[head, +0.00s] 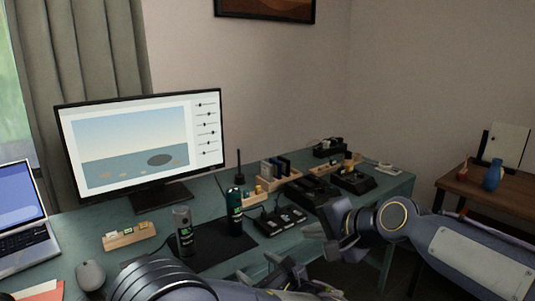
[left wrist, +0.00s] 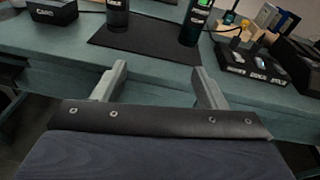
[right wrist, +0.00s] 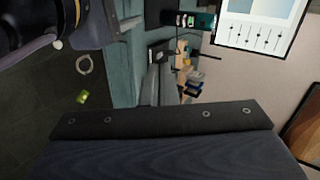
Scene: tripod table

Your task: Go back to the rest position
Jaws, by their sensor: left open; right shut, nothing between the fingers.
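My left gripper (head: 259,268) is low at the front of the desk in the head view. In the left wrist view its two fingers (left wrist: 159,82) are spread apart with nothing between them, over the desk's front edge. My right gripper (head: 318,238) is at the desk's right front part, its arm coming in from the right. In the right wrist view its fingers (right wrist: 156,82) are together and hold nothing.
The green desk (head: 208,207) holds a monitor (head: 140,135), a laptop (head: 22,215), a mouse (head: 90,275), a grey can (head: 183,230), a dark green can (head: 234,212) and a black box with sockets (head: 280,221). A wooden side table (head: 470,200) stands at right.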

